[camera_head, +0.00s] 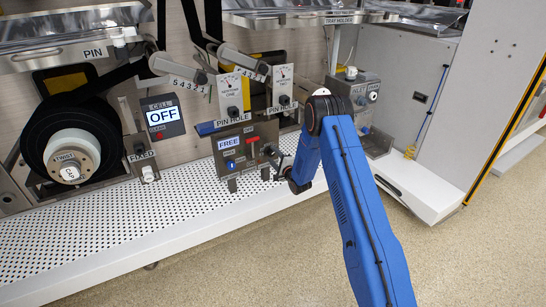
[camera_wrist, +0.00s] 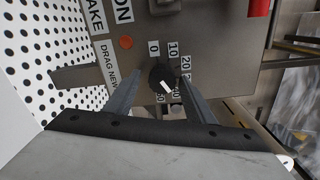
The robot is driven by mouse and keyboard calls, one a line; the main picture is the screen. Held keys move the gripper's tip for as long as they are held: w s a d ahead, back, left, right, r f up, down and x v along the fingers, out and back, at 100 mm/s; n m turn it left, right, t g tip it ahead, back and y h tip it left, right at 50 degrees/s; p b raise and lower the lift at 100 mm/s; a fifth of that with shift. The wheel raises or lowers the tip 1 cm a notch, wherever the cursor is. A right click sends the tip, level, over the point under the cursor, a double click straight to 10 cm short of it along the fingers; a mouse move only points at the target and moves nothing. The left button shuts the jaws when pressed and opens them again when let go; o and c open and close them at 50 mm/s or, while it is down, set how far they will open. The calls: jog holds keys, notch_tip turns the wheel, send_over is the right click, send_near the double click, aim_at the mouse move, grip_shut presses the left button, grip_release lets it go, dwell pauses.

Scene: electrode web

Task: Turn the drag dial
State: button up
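The drag dial (camera_wrist: 161,75) is a dark round knob with a white pointer mark, on a grey panel lettered "DRAG NEW…" in the wrist view. Number labels including 0, 10 and 20 surround it. The mark points to the lower right in that view, away from the 0 label. My gripper (camera_wrist: 161,80) is open, with one finger on each side of the dial and gaps visible beside it. Depth to the knob is hard to tell. In the head view, my gripper (camera_head: 270,152) is at the FREE panel (camera_head: 227,160), and the dial is hidden there.
A red lever (camera_head: 253,140) and a blue button (camera_head: 231,165) are on the same panel. Gauge plates (camera_head: 230,95) stand above it. A white perforated shelf (camera_head: 130,215) runs below. A CELL box reading OFF (camera_head: 162,116) and a black roll (camera_head: 60,135) are at left.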

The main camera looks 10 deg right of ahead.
jog(key=shift+s+r, duration=0.1)
jog(key=v, duration=1.7)
jog(key=shift+r, duration=0.1)
notch_tip(320, 180, up, 15)
jog(key=s+d+n+g+h, duration=0.2)
jog(key=n+g+h, duration=0.1)
jog(key=n, duration=0.2)
jog(key=s+d+r+n+g+h, duration=0.2)
jog(key=s+r+n+g, duration=0.15)
jog(key=s+r, duration=0.85)
jog(key=s+r+n+g, duration=0.2)
jog(key=s+n, duration=0.1)
jog(key=s, duration=1.1)
jog(key=s+a+r+n+g, duration=0.1)
jog(key=s+r+n+g, duration=0.1)
jog(key=s, duration=1.2)
jog(key=s+a+r+n+g, duration=0.1)
jog(key=s+n, duration=0.3)
jog(key=s, duration=1)
jog(key=shift+s+a+r+g+h, duration=0.3)
jog(key=shift+r+g, duration=0.15)
jog(key=shift+r, duration=0.15)
